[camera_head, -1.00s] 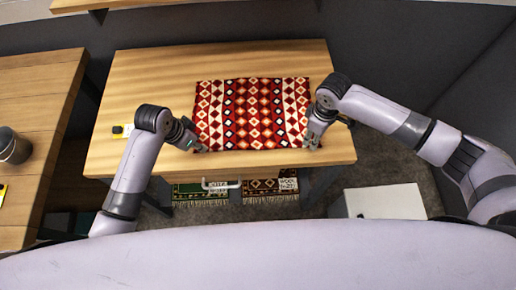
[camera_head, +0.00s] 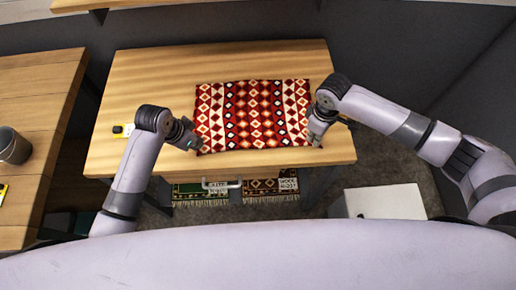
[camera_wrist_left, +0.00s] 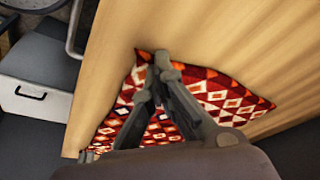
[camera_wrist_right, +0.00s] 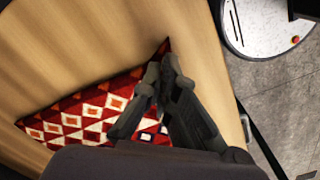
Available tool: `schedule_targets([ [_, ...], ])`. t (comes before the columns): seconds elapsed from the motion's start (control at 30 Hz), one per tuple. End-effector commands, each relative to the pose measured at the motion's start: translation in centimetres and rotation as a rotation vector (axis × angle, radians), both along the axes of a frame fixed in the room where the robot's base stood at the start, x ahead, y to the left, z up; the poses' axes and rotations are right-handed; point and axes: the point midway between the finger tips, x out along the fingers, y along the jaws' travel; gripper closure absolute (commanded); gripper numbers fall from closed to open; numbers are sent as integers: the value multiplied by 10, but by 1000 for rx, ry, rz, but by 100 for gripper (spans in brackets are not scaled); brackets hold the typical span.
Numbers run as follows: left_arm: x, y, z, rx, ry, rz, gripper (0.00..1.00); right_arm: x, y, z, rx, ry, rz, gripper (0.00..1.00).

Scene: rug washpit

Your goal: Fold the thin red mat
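The thin red mat (camera_head: 252,115), patterned with white, black and orange diamonds, lies spread out flat on the wooden table (camera_head: 150,75). My left gripper (camera_head: 196,149) is at its near left corner. In the left wrist view the fingers (camera_wrist_left: 160,62) come together on the mat's corner (camera_wrist_left: 215,92). My right gripper (camera_head: 314,142) is at the near right corner. In the right wrist view its fingers (camera_wrist_right: 166,66) also close together on the mat's corner (camera_wrist_right: 95,112). The fingers hide parts of both corners.
A second wooden table (camera_head: 35,95) with a grey bucket (camera_head: 12,146) stands further left. Patterned rugs (camera_head: 270,188) are below the table's front edge, and a white cabinet (camera_head: 385,202) is at the lower right.

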Motion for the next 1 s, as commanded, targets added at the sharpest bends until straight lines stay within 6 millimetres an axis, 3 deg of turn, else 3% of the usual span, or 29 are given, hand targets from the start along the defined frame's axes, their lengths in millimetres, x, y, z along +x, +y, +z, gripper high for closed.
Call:
schedule_targets([
  [1.0, -4, -2, 2, -2, 12, -3, 100, -1, -2, 3, -5, 4, -1, 100],
])
